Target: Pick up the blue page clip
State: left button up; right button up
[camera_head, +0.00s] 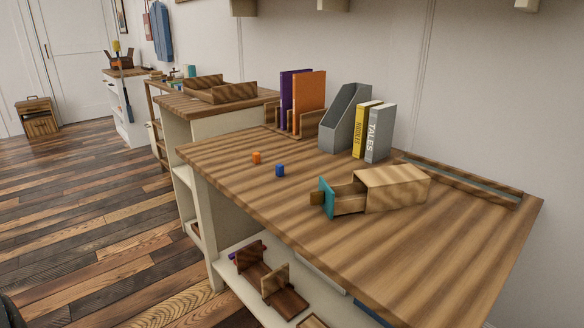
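A small blue piece (280,170), which looks like the blue page clip, stands on the striped wooden desk top (235,190), left of its middle. It is too small to make out its exact shape. A similar orange piece (256,158) stands just behind it to the left, apart from it. Nothing covers the blue piece. Neither of my grippers is in view.
Right of the blue piece lies a wooden box (393,188) with a teal-fronted drawer (327,198) pulled out. Behind stand purple and orange books (309,103), a grey file holder (345,118) and two more books (378,134). The desk's front left is clear.

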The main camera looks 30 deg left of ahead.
aim_at(279, 168)
jog(key=j+z, duration=0.15)
jog(key=j, duration=0.2)
jog(key=k+j+z, duration=0.1)
jog(key=j, duration=0.25)
jog(key=k+j+z, duration=0.15)
jog(key=j, duration=0.25)
jog(key=k+j, duration=0.1)
jog(key=j, duration=0.35)
jog(key=k+j, duration=0.1)
jog(key=j, duration=0.3)
jog(key=k+j, duration=0.15)
jog(key=j, duration=0.3)
jog(key=k+j+z, duration=0.1)
jog(key=j, duration=0.35)
jog(key=k+j, duration=0.15)
jog(key=j, duration=0.25)
